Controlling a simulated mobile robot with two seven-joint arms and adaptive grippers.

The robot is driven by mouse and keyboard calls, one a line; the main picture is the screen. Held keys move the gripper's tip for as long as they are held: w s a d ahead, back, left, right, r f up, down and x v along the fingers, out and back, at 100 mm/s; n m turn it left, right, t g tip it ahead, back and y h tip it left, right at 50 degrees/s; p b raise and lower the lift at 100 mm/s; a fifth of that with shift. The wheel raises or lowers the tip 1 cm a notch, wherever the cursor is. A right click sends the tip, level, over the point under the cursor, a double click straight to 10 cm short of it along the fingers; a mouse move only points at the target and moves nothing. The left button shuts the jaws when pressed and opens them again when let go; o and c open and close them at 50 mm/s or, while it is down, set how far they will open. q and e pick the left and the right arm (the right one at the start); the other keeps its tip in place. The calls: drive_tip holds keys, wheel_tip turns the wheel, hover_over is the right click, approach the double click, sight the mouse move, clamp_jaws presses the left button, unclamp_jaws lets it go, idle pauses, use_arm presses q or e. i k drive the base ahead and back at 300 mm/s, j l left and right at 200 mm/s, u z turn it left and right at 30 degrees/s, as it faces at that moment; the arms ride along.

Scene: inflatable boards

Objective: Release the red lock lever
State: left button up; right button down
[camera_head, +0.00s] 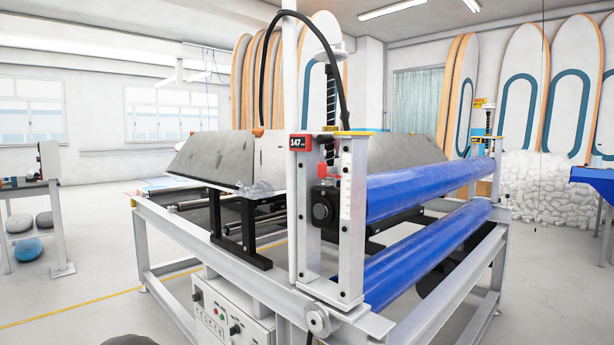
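Neither of my grippers is in view.
The machine frame (240,270) carries an upper blue roller (425,187) and a lower blue roller (420,258). A control box (235,312) hangs at the front. Open floor (95,295) lies to the left, with a side stand (55,210) beyond.

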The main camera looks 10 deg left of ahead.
sight(321, 168)
drive_tip(key=i+j+z, duration=0.1)
drive_tip(key=i+j, duration=0.2)
drive_tip(key=i+j+z, duration=0.15)
drive_tip(key=i+j, duration=0.15)
drive_tip(key=j, duration=0.15)
drive_tip(key=i+j+z, duration=0.1)
drive_tip(key=i+j, duration=0.2)
drive_tip(key=i+j+z, duration=0.1)
drive_tip(key=i+j, duration=0.15)
drive_tip(key=j, duration=0.3)
drive_tip(key=i+j+z, duration=0.15)
drive_tip(key=j, duration=0.3)
drive_tip(key=j+u, duration=0.15)
drive_tip(key=j, duration=0.15)
drive_tip(key=i+l+z, duration=0.15)
